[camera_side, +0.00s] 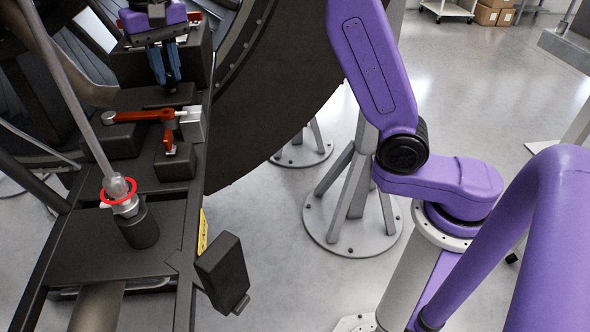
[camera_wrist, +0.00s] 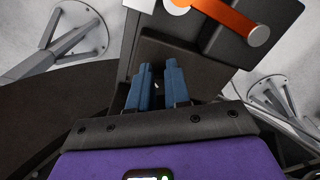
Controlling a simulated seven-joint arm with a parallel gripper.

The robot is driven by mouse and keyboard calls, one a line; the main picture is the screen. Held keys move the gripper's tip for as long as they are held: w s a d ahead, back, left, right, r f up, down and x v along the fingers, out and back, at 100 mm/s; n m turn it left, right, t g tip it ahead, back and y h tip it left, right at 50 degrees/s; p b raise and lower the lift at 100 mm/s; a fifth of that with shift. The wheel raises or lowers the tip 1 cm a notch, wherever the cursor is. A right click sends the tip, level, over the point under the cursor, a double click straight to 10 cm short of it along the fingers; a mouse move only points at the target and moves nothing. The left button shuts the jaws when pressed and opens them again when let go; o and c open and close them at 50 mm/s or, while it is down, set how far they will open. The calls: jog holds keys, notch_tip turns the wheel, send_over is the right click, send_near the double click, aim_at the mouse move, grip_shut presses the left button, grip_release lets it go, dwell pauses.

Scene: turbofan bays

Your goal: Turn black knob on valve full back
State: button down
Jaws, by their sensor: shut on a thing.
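My gripper (camera_side: 168,72) has blue fingers that point down at a dark fitting on the black bracket at the upper left of the side view. In the wrist view my gripper (camera_wrist: 159,72) is shut with a narrow gap, on a small dark part that I take for the black knob (camera_wrist: 159,88). The fingers and the dark surroundings hide most of it, so its turn angle cannot be told. An orange-red lever (camera_side: 138,116) with a silver end sits just below the gripper in the side view; it also shows at the top of the wrist view (camera_wrist: 232,14).
A hose fitting with a red ring (camera_side: 118,190) stands on a black cylinder (camera_side: 138,226) at the lower left. A black box (camera_side: 222,272) juts from the bracket's right side. The large dark engine casing (camera_side: 270,100) curves behind. Grey stand feet (camera_side: 350,225) rest on the floor.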

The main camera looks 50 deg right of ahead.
jog(key=r, duration=0.3)
jog(key=a+r, duration=0.1)
jog(key=r, duration=0.1)
jog(key=shift+s, duration=0.2)
